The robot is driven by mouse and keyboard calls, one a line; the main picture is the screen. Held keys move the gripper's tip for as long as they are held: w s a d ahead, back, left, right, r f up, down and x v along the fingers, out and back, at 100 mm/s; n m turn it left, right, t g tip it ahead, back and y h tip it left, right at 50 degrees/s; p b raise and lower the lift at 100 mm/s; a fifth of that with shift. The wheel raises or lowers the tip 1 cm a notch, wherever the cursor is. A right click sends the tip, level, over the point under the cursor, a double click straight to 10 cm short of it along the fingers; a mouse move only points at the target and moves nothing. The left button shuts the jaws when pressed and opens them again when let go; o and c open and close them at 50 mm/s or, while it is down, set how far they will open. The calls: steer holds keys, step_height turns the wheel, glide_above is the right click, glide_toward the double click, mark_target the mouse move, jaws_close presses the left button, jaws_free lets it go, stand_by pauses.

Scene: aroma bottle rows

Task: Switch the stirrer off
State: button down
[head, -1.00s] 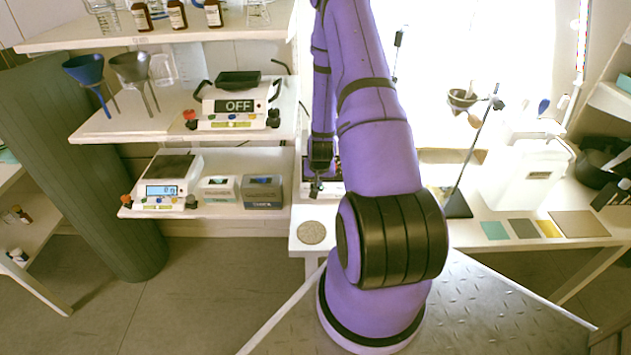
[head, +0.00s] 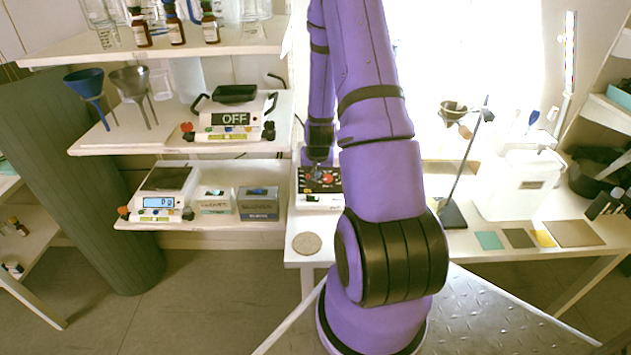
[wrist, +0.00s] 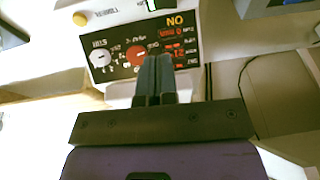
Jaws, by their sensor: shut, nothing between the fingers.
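The stirrer (head: 320,202) is a white box with a black front panel on the bench, partly behind my arm. Its panel (wrist: 122,40) is upside down in the wrist view. It has a white knob (wrist: 100,58), a red knob (wrist: 136,56), red lit digits and a yellow label reading "ON" when turned upright. My gripper (wrist: 157,62) is shut and empty, its fingertips just beside the red knob in that picture. I cannot tell whether they touch the panel. In the head view my gripper (head: 318,165) is over the stirrer's panel.
On the left upper shelf stands a device with an "OFF" display (head: 235,119), beside a blue funnel (head: 84,80). Below are a balance (head: 160,202) and small boxes (head: 258,203). A round disc (head: 306,243) lies on the bench front. A stand (head: 455,215) is to the right.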

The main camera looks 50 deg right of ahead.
steer(key=shift+v, duration=1.9)
steer(key=shift+w+a+r, duration=0.1)
steer(key=shift+w+a, duration=0.15)
steer(key=shift+a, duration=0.35)
glide_toward(309, 197)
steer(key=x, duration=0.5)
steer(key=shift+d, duration=0.25)
steer(key=shift+x, duration=0.85)
steer(key=shift+a, duration=0.2)
